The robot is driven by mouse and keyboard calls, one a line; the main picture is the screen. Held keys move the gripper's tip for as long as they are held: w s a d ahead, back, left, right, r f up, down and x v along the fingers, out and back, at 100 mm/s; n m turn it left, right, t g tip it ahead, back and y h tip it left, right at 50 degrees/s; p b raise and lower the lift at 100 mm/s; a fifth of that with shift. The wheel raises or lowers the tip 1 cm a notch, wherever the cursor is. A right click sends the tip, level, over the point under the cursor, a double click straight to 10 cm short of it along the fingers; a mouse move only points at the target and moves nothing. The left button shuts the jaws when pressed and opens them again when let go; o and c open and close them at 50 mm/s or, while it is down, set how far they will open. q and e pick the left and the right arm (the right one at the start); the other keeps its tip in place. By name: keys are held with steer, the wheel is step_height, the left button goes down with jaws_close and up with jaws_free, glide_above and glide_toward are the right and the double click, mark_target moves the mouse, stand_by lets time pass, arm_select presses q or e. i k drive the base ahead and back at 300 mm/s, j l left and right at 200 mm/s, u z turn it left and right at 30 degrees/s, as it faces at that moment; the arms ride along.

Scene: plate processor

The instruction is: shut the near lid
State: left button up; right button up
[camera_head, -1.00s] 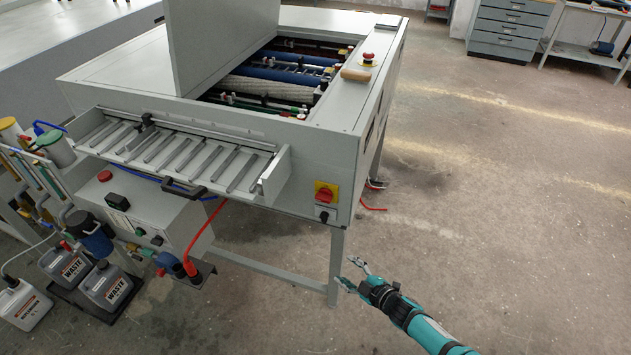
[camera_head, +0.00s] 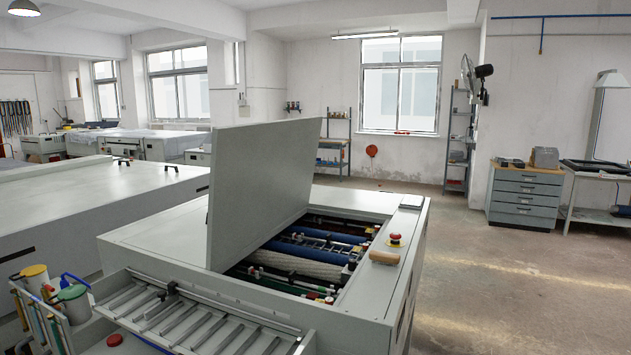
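The near lid (camera_head: 262,180) is a large flat grey panel on the plate processor (camera_head: 165,232). It stands raised and tilted, hinged along the left side of the machine's opening. Below it the opening shows blue and pale rollers (camera_head: 296,263). Neither of my grippers is in view now.
A red emergency button (camera_head: 395,240) and a wooden-coloured block (camera_head: 384,257) sit on the machine's right rim. A slatted feed tray (camera_head: 190,322) juts out in front. Another long grey machine (camera_head: 95,200) stands to the left. Open floor (camera_head: 500,275) lies to the right, before a drawer cabinet (camera_head: 524,197).

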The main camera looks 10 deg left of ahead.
mark_target(262, 172)
steer(key=i+j+z, duration=0.15)
steer(key=j+z, duration=0.25)
steer(key=j, duration=0.35)
steer(key=j+z, duration=0.4)
steer(key=j, duration=0.35)
